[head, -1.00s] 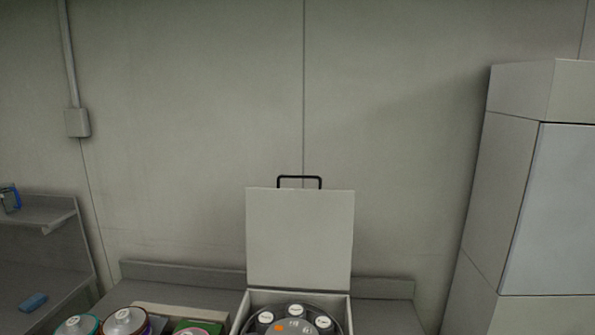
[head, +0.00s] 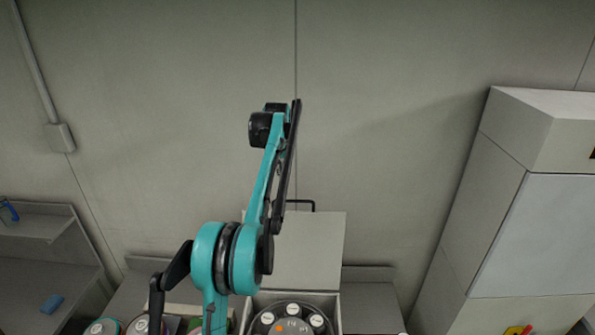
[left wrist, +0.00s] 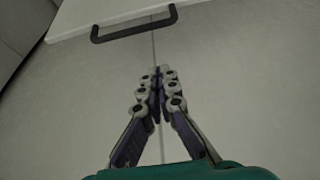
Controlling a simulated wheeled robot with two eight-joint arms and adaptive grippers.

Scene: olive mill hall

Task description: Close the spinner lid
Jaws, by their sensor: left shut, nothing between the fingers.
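The spinner lid (head: 315,250) stands upright and open behind a pale box (head: 334,305) in the head view. Its black bar handle (head: 305,203) sticks up from the top edge, its left part hidden behind my teal left arm. In the left wrist view the lid's pale edge (left wrist: 100,12) and the handle (left wrist: 135,27) show at the top. My left gripper (left wrist: 158,70) is shut with nothing between its fingers. Its tips point toward the handle but appear apart from it. I cannot clearly pick out the fingers in the head view. My right gripper is not in view.
A round dark rotor with white caps (head: 290,320) sits inside the box. Several round containers (head: 140,325) stand left of it. A grey shelf unit (head: 35,235) is at the far left, with a blue block (head: 52,304). A tall pale cabinet (head: 500,210) stands right.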

